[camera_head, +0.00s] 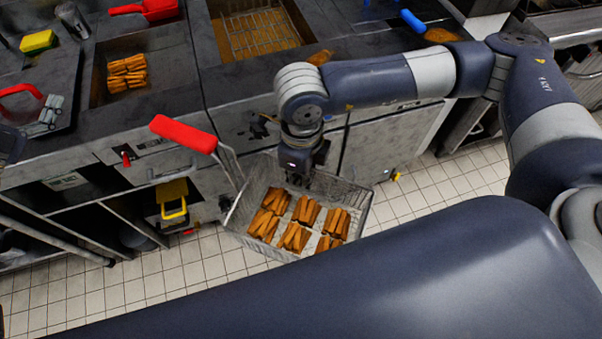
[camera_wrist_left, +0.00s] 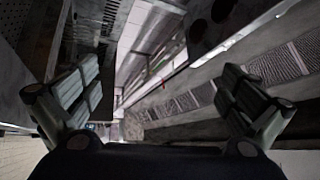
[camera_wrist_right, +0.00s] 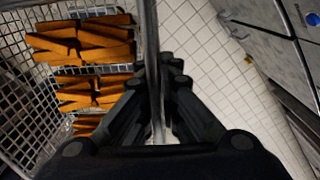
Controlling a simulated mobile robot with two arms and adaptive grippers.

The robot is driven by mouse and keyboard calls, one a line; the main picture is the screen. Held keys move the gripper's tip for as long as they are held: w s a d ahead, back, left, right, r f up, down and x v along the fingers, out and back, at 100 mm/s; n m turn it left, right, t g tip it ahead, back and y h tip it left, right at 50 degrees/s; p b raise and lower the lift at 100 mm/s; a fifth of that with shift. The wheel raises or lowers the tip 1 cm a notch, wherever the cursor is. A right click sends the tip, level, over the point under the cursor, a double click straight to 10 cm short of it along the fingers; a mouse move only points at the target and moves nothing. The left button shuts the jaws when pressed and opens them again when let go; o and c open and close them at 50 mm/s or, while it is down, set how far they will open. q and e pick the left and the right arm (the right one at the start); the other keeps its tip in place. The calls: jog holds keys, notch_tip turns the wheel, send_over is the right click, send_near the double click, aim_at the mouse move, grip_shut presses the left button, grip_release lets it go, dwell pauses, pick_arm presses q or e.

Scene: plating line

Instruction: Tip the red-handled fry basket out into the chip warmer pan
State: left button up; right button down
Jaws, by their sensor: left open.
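The red-handled fry basket (camera_head: 262,182) hangs over the floor in front of the counter, roughly level. Several bundles of chips (camera_head: 295,236) lie in it, and its red handle (camera_head: 183,133) points to the upper left. My right gripper (camera_head: 300,172) is shut on the basket's far wall. In the right wrist view the fingers (camera_wrist_right: 160,95) pinch the wire wall (camera_wrist_right: 152,40), with chips on the left. The chip warmer pan (camera_head: 170,62) is sunk in the counter at upper left and holds a few chip bundles. My left gripper (camera_wrist_left: 160,95) is open and empty in the left wrist view.
A fryer well with a wire rack (camera_head: 258,32) is right of the pan. A red scoop (camera_head: 150,9), a yellow sponge (camera_head: 38,42) and a tray with a red-handled item (camera_head: 20,90) sit around the pan.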

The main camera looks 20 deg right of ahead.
pick_arm(q)
jog(key=s+a+f+n+t+y, duration=0.1)
jog(key=s+a+f+n+y, duration=0.1)
jog(key=a+f+n+y, duration=0.55)
jog(key=s+a+f+n+t+y, duration=0.1)
jog(key=s+a+f+n+y, duration=0.25)
jog(key=a+n, duration=0.55)
jog(key=s+f+n+g+y, duration=0.1)
jog(key=s+f+g+y, duration=0.15)
jog(key=f, duration=1.45)
jog(key=s+d+f+n+g, duration=0.1)
jog(key=s+d+f+g, duration=0.25)
jog(key=s+f, duration=0.6)
jog(key=s+d+f+n+g+y, duration=0.1)
jog(key=s+d+f+g, duration=0.35)
jog(key=f, duration=0.75)
jog(key=s+d+f+n+g, duration=0.1)
jog(key=s+d+f, duration=0.4)
jog(key=s+f, duration=0.5)
jog(key=s+d+f+g, duration=0.3)
jog(key=s+d, duration=0.5)
jog(key=s, duration=0.4)
jog(key=s+d+f+g+h, duration=0.1)
jog(key=s+d+f+g, duration=0.2)
jog(key=s, duration=0.9)
jog(key=d+f, duration=0.3)
jog(key=d, duration=0.2)
jog(key=shift+s+d+f, duration=0.15)
jog(key=shift+s+d, duration=0.05)
jog(key=shift+s, duration=0.15)
